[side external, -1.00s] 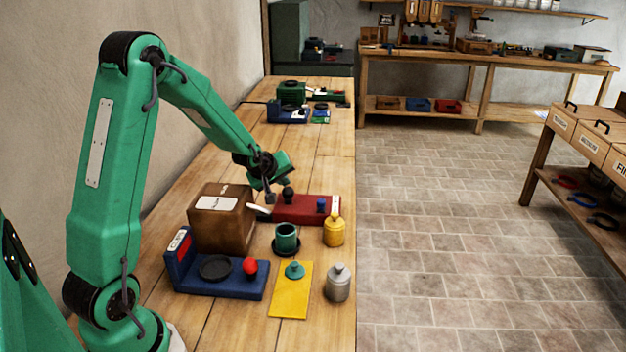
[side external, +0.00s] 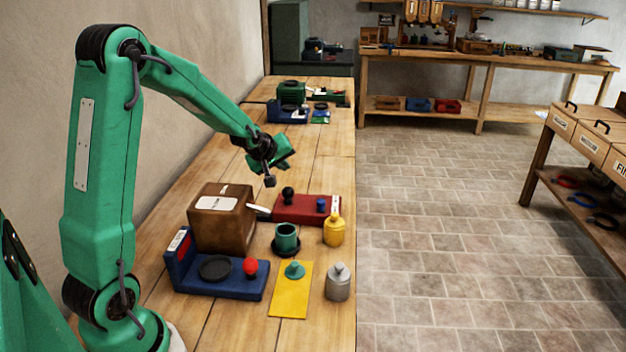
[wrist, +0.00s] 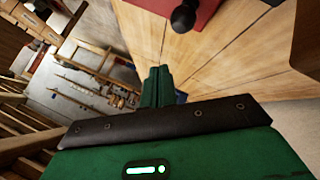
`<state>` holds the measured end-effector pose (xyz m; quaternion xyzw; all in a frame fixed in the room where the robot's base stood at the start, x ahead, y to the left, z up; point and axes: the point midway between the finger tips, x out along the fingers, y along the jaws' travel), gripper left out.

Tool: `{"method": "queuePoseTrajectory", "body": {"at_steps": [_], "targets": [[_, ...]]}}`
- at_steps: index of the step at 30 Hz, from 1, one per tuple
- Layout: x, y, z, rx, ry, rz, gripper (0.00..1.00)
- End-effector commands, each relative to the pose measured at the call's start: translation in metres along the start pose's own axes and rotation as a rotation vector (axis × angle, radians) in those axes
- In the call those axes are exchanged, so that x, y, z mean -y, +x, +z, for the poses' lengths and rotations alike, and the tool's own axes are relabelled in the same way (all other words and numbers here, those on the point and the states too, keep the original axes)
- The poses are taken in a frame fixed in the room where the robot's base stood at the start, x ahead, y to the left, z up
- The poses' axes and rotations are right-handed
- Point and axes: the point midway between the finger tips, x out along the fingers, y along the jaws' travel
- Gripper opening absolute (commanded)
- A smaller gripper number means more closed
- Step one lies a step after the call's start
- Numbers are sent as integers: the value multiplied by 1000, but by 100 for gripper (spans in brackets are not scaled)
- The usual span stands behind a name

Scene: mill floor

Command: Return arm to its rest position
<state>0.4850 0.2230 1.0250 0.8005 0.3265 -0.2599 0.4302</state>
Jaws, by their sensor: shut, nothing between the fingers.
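My gripper (side external: 270,181) hangs in the air above the bench, behind the brown box and above the red block's left end. It is shut and empty. In the wrist view its two green fingers (wrist: 158,86) lie together with nothing between them. The red block (side external: 308,210) has a black ball knob (side external: 288,194) and a blue peg (side external: 321,205) on top. The gripper is apart from it.
A brown box (side external: 222,225), a blue base (side external: 222,283) with a red knob, a green cup (side external: 287,238), a yellow bottle (side external: 333,230), a grey canister (side external: 338,283) and a yellow card (side external: 290,300) crowd the near bench.

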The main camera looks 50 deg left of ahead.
Motion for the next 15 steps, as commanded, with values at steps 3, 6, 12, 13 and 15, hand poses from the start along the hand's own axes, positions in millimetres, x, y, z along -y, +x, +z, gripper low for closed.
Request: {"method": "queuePoseTrajectory", "body": {"at_steps": [3,6,12,13,15], "targets": [[0,0,0,0,0,0,0],[0,0,0,0,0,0,0],[-1,-2,1,2,5,1,0],[-2,-3,1,3,8,1,0],[-4,-7,3,8,21,1,0]]}}
